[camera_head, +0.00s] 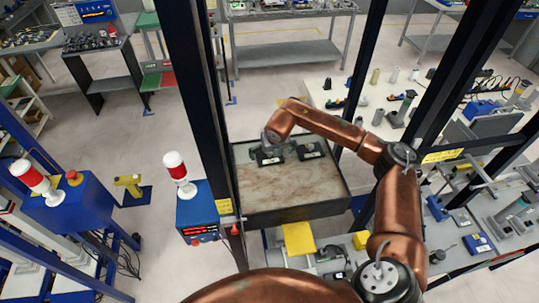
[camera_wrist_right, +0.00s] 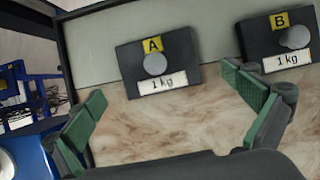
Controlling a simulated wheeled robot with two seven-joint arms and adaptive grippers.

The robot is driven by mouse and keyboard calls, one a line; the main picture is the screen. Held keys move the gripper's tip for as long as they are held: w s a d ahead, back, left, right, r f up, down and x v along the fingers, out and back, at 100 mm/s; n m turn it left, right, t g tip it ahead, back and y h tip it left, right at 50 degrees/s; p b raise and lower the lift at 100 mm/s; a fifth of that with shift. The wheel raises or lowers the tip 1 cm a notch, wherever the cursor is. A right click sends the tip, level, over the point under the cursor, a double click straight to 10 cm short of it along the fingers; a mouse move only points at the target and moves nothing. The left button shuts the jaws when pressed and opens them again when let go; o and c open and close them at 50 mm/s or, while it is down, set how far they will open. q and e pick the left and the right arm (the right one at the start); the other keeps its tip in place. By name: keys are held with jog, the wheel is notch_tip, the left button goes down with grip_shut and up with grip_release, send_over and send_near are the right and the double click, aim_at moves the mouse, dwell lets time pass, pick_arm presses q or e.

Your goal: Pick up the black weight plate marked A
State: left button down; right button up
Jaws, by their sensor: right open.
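The black weight plate marked A (camera_wrist_right: 185,72) lies in the tray, with a yellow A label, a round knob and a white "1 kg" label. In the head view it is the left of two dark plates (camera_head: 270,160), partly under my right gripper (camera_head: 268,146). In the right wrist view my right gripper (camera_wrist_right: 162,84) is open and empty. Its green-padded fingers are on either side of plate A's near edge, apart from it. A similar plate marked B (camera_wrist_right: 255,45) lies to the right, near the right finger. My left gripper is not in view.
The tray (camera_head: 290,213) has raised dark walls and a bare marbled floor in front of the plates. Dark upright posts (camera_head: 200,100) stand beside it. A blue box with a red-and-white lamp (camera_head: 195,210) is at its left.

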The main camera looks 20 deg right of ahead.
aim_at(270, 154)
jog(key=shift+w+f+p, duration=0.3)
jog(key=shift+w+f, duration=0.75)
jog(key=shift+f, duration=0.1)
jog(key=shift+s+d+f, duration=0.15)
jog(key=shift+s, duration=0.15)
jog(key=shift+w+f, duration=0.15)
jog(key=shift+w, duration=0.05)
jog(key=shift+c, duration=1)
jog(key=shift+s, duration=0.15)
jog(key=c, duration=1.9)
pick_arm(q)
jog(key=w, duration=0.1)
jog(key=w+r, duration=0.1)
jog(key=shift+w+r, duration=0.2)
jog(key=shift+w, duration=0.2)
pick_arm(e)
jog(key=shift+r, duration=0.2)
jog(key=shift+c, duration=0.4)
